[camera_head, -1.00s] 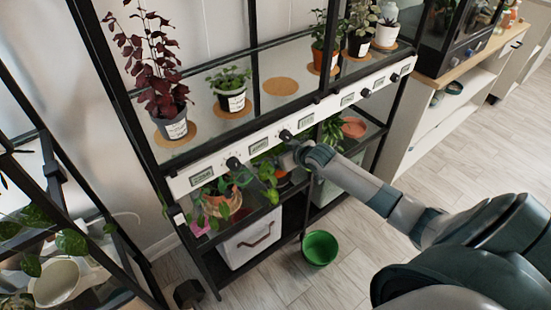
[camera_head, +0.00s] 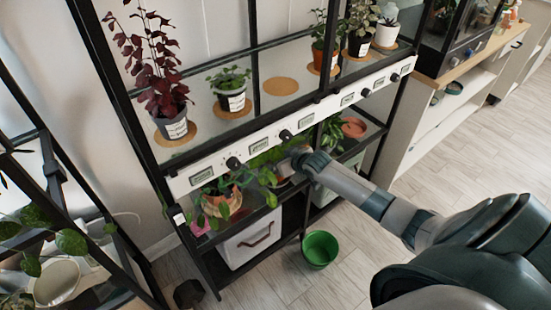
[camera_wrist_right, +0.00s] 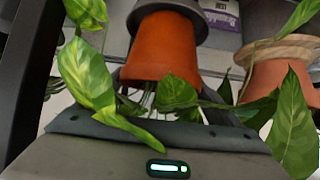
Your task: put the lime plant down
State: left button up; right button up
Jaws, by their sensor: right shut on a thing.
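My right arm reaches from the right into the middle shelf of the black rack, and its wrist hides most of the gripper in the head view. Lime-green foliage (camera_head: 266,157) shows just left of the wrist, under the white front rail. In the right wrist view my right gripper (camera_wrist_right: 175,85) is shut on the lime plant's orange pot (camera_wrist_right: 160,48), which has a grey upper part. The pot's crown is out of that view. Whether its base touches the shelf is hidden. My left gripper is not in view.
A trailing plant in a terracotta pot (camera_head: 222,202) stands close left on that shelf; its leaves (camera_wrist_right: 88,72) cross my gripper. A leafy plant (camera_head: 332,130) and salmon pot (camera_head: 354,128) stand right. The upper shelf has a bare cork mat (camera_head: 280,86). A green bucket (camera_head: 320,249) stands below.

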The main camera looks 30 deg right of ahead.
jog(key=shift+f, duration=0.25)
jog(key=o, duration=1.2)
jog(key=shift+r, duration=0.2)
jog(key=shift+s+r, duration=0.35)
jog(key=shift+s, duration=0.05)
jog(key=v, duration=0.5)
jog(key=shift+p, duration=0.4)
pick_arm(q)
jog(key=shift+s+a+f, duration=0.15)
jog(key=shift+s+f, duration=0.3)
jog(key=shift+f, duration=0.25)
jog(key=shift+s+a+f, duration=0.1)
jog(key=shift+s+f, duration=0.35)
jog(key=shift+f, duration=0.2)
pick_arm(e)
jog(key=shift+v, duration=3)
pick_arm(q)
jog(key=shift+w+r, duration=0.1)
